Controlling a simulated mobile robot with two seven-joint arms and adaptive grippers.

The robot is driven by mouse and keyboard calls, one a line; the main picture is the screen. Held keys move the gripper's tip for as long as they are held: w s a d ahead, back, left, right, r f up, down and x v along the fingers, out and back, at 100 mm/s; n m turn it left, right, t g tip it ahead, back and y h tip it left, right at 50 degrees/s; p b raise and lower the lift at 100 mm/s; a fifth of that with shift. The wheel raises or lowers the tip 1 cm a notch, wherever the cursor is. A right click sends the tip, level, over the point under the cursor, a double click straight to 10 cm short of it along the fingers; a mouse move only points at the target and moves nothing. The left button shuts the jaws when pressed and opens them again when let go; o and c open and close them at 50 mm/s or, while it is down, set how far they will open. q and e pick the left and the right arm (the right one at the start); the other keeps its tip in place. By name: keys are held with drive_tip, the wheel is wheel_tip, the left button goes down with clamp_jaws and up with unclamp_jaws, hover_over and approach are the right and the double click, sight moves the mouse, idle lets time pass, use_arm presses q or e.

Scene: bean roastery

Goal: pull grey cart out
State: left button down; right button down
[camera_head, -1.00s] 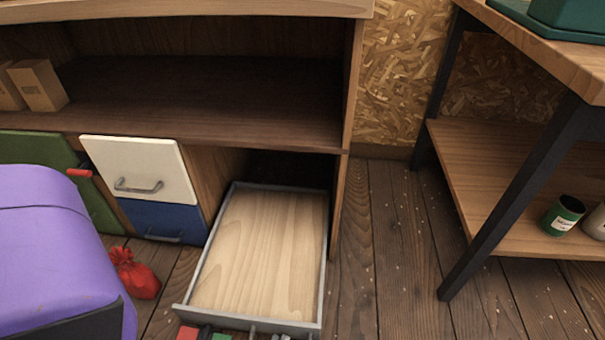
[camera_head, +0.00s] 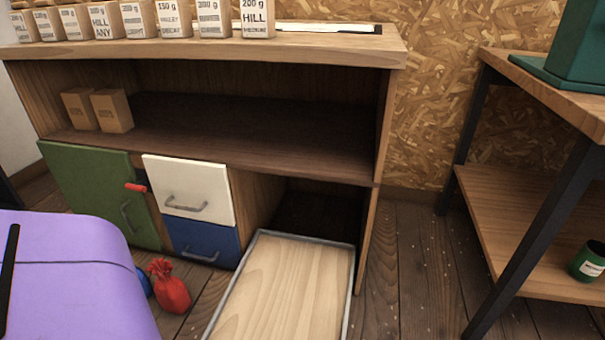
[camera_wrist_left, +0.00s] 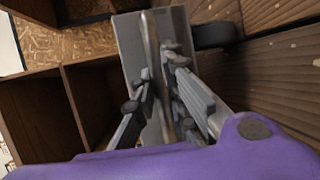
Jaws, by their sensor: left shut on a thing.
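The grey cart (camera_head: 284,290) is a low tray with grey rims and a pale wooden floor. In the head view its rear end is still inside the lower right bay of the wooden cabinet, and its front runs out of the bottom edge. In the left wrist view its grey front panel (camera_wrist_left: 128,45) and an upright-looking bar (camera_wrist_left: 151,45) show. My left gripper (camera_wrist_left: 160,85) is shut on that bar, at the cart's front. My right gripper is in neither view.
White (camera_head: 187,187) and blue (camera_head: 205,243) drawers and a green door (camera_head: 100,195) stand left of the bay. A red pouch (camera_head: 170,287) lies on the floor left of the cart. A black-legged table (camera_head: 520,225) stands at right; floor between is clear.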

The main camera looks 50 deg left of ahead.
use_arm(q)
drive_tip(key=shift+w+d+r, duration=0.1)
drive_tip(key=shift+w+d, duration=0.05)
drive_tip(key=shift+d, duration=0.05)
drive_tip(key=c, duration=1.9)
unclamp_jaws()
drive_tip(key=shift+o, duration=0.7)
drive_tip(key=shift+a, duration=0.15)
